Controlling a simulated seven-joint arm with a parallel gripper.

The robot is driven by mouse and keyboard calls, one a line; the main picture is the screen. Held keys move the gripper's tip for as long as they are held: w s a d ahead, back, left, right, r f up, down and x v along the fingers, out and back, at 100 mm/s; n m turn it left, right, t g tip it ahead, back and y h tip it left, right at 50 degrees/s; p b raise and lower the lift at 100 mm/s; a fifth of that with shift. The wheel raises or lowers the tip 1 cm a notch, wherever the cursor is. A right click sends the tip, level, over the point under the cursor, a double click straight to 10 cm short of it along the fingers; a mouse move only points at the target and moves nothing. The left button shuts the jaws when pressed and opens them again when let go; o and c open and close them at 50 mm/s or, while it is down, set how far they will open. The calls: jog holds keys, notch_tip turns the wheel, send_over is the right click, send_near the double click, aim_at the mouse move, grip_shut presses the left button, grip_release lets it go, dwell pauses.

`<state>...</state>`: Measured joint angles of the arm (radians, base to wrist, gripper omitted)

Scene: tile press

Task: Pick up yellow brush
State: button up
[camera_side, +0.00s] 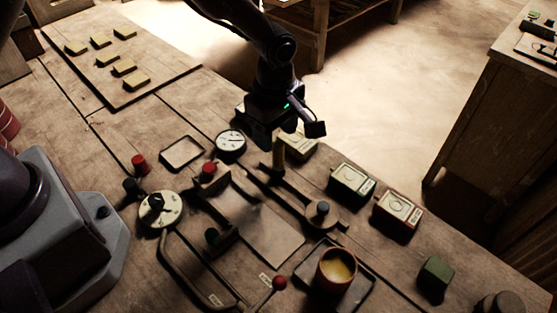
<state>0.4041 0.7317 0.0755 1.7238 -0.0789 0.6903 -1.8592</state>
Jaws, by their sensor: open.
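My gripper (274,139) points down just above and around the top of the stick. It is open, though its fingers are dark, and I cannot tell whether they touch the stick.
A dial gauge (231,142) is left of my gripper, with a pale-topped box (301,144) close on the right. Two more boxes, green (352,181) and red (398,211), stand farther right. A reddish pot (336,272) with yellow contents sits in front. Press levers and knobs crowd the left.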

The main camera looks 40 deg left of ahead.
aim_at(279, 143)
jog(key=shift+w+d+f, duration=0.1)
jog(key=shift+w+f, duration=0.05)
jog(key=shift+f, duration=1.45)
jog(key=shift+w+d+f, duration=0.1)
jog(key=shift+f, duration=1.45)
jog(key=shift+c, duration=0.5)
grip_shut()
